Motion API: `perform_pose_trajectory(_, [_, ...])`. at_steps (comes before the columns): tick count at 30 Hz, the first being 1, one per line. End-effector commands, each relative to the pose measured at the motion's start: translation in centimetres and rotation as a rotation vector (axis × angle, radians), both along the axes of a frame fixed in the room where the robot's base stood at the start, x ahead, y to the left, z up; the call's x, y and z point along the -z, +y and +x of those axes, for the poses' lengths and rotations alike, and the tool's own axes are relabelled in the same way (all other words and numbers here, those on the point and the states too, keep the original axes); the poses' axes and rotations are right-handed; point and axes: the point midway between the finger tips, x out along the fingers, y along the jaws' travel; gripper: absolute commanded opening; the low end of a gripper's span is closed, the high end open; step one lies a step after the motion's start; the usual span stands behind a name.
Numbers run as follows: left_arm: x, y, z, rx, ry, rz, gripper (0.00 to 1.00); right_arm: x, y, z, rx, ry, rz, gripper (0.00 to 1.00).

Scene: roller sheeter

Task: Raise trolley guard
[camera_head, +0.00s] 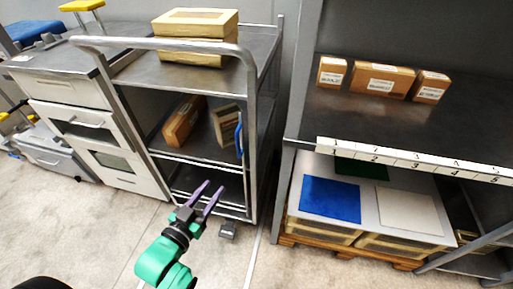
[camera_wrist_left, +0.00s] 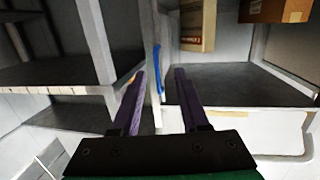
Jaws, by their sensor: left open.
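The metal trolley (camera_head: 192,158) stands left of centre in the head view, with shelves and a curved grey rail (camera_head: 160,43) across its top front. A thin upright blue handle-like strip (camera_head: 239,137) is at its right front post; I cannot tell clearly whether it belongs to the guard. My left gripper (camera_head: 207,190) is open and empty, low in front of the trolley, below and left of the blue strip. In the left wrist view, the blue strip (camera_wrist_left: 158,70) shows beyond and between the purple fingertips (camera_wrist_left: 160,74), apart from them. My right gripper is not in view.
Boxes sit on the trolley's top (camera_head: 195,22) and its middle shelf (camera_head: 184,121). A rack (camera_head: 400,125) with small boxes and a numbered strip stands to the right. A white drawer cabinet (camera_head: 100,130) stands left. The floor (camera_head: 85,225) in front is mostly clear.

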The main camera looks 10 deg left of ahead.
Motion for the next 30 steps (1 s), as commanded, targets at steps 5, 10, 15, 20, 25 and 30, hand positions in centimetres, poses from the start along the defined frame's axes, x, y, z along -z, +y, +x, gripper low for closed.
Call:
perform_pose_trajectory(5, [-4.9,-0.5,0.2,0.012,-0.108,-0.031,0.45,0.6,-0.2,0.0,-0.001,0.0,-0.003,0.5])
perform_pose_trajectory(10, [-5.1,-1.2,2.8,0.011,-0.112,-0.031,0.45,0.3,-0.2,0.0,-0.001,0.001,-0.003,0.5])
perform_pose_trajectory(15, [-5.1,-2.3,7.2,0.011,-0.111,-0.033,0.45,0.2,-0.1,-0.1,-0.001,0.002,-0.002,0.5])
perform_pose_trajectory(20, [-5.1,-3.4,11.1,0.011,-0.11,-0.031,0.45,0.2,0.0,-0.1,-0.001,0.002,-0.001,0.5])
perform_pose_trajectory(25, [-4.9,-4.1,13.6,0.011,-0.106,-0.03,0.45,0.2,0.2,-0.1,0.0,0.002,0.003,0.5])
perform_pose_trajectory(30, [-4.8,-4.2,14.0,0.012,-0.104,-0.03,0.45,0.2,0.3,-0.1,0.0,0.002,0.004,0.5])
